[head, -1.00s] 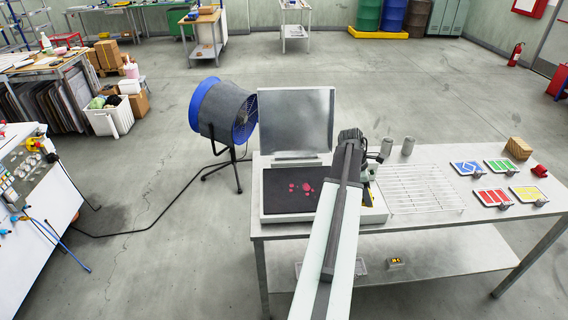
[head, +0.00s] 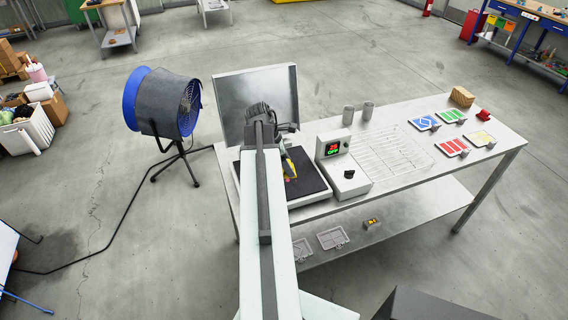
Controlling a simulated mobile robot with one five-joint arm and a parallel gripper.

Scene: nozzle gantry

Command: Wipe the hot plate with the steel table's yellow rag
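The hot plate (head: 312,185) is a black square surface at the left end of the steel table (head: 400,187). Its grey lid (head: 225,105) stands up behind it. My arm crosses over the plate and hides its left part; the red spots are mostly or wholly hidden. My gripper (head: 287,164) points down over the plate, largely masked by my own wrist. A yellow patch, the rag (head: 291,172), shows at its fingertips and appears gripped. It is low over the plate; I cannot tell whether it touches.
A control box (head: 334,148) with a lit display and knob adjoins the plate's right side. A blue fan (head: 160,103) stands left of the table.

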